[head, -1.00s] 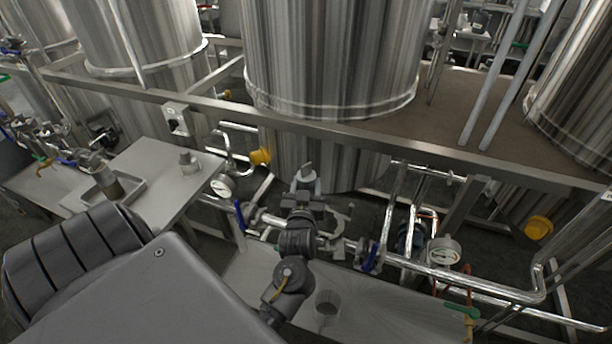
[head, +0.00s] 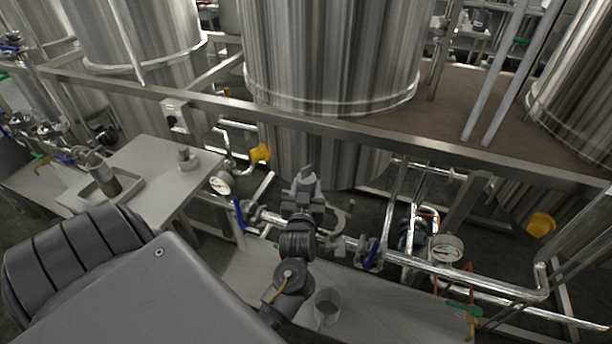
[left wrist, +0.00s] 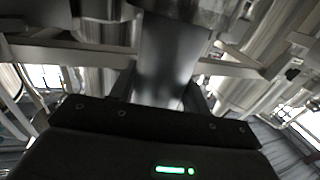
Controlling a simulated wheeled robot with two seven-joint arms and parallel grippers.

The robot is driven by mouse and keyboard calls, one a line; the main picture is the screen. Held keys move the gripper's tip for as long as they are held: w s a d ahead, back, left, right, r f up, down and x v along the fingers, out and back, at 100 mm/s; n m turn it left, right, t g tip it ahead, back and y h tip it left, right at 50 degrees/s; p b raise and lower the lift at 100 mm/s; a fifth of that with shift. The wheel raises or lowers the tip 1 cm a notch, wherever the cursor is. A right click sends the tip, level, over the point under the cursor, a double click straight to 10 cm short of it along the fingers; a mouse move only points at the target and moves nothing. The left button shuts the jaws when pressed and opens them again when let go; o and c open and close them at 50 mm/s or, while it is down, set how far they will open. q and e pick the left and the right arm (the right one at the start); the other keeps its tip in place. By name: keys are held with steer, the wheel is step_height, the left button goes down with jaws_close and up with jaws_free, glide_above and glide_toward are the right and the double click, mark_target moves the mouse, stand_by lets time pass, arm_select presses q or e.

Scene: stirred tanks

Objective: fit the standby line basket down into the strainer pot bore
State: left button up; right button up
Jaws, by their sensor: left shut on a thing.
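My left gripper (head: 303,200) is shut on a grey piece (head: 306,181) with a narrow upright tab on top, which I take to be the standby line basket. In the left wrist view a smooth grey cylinder (left wrist: 165,60) stands between the fingers. The gripper is over the pipe run in front of the big middle tank. The strainer pot and its bore cannot be made out; my gripper and wrist cover the pipe there. A grey curved clamp-like part (head: 342,217) shows just right of the gripper. My right gripper is not in view.
Blue-handled valves (head: 240,216) and (head: 371,256) flank the gripper on the pipe. A clear cup (head: 327,305) is on the low bench (head: 390,305). The left table holds a tray (head: 130,190) with a dark cylinder, and a grey knobbed part (head: 188,160).

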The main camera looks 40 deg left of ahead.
arm_select(q)
steer(key=shift+f+b, duration=1.4)
steer(key=shift+f, duration=0.85)
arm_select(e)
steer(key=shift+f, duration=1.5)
arm_select(q)
steer(key=o, duration=1.1)
steer(key=shift+s, duration=0.1)
